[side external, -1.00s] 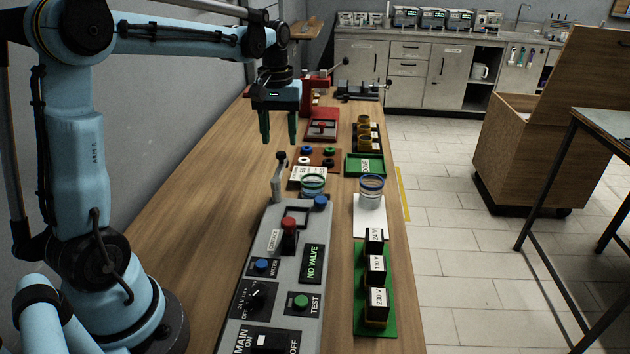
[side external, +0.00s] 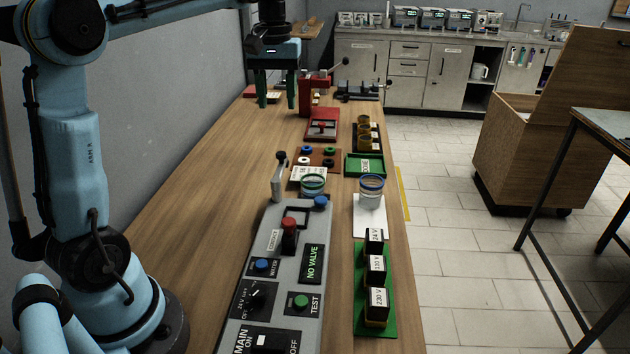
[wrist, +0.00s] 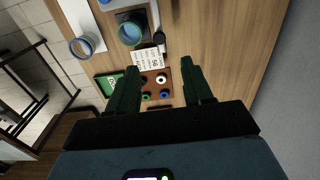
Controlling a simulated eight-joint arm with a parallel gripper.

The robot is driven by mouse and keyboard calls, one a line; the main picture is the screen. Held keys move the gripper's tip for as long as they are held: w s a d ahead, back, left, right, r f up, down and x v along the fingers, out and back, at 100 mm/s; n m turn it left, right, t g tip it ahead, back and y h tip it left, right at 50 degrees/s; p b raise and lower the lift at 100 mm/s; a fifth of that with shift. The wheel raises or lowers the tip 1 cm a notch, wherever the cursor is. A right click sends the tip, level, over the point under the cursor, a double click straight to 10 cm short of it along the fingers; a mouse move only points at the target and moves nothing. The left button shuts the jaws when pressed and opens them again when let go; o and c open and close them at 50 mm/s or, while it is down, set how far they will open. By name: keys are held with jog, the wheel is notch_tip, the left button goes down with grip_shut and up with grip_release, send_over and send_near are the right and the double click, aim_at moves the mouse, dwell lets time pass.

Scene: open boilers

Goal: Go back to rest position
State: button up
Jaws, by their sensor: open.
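My gripper (side external: 275,103) is open and empty, with green fingers pointing down above the far part of the wooden bench (side external: 190,185). Nothing shows between the fingers in the side view. In the wrist view my gripper (wrist: 162,78) has its two fingers spread apart. A brown block with coloured rings (wrist: 156,88) and part of a white label card (wrist: 147,58) appear below and beyond them. The fingers are clear of the bench things.
A grey control panel (side external: 240,308) displays "NO VALVE". A blue-rimmed jar (side external: 371,186) stands on a white sheet, and a green-rimmed jar (side external: 313,186) by the panel's far end. Several labelled black blocks stand on a green board (side external: 388,328). A red device (side external: 322,125) stands farther back.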

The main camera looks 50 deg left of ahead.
jog(key=s+d+f+m+t, duration=0.3)
jog(key=s+d+f+m, duration=0.1)
jog(key=d, duration=0.3)
jog(key=s+d+f+m+t, duration=0.4)
jog(key=s+d+f+m, duration=0.1)
jog(key=d, duration=0.3)
jog(key=shift+s+d+f, duration=0.3)
jog(key=shift+s+f, duration=0.15)
jog(key=shift+f, duration=0.15)
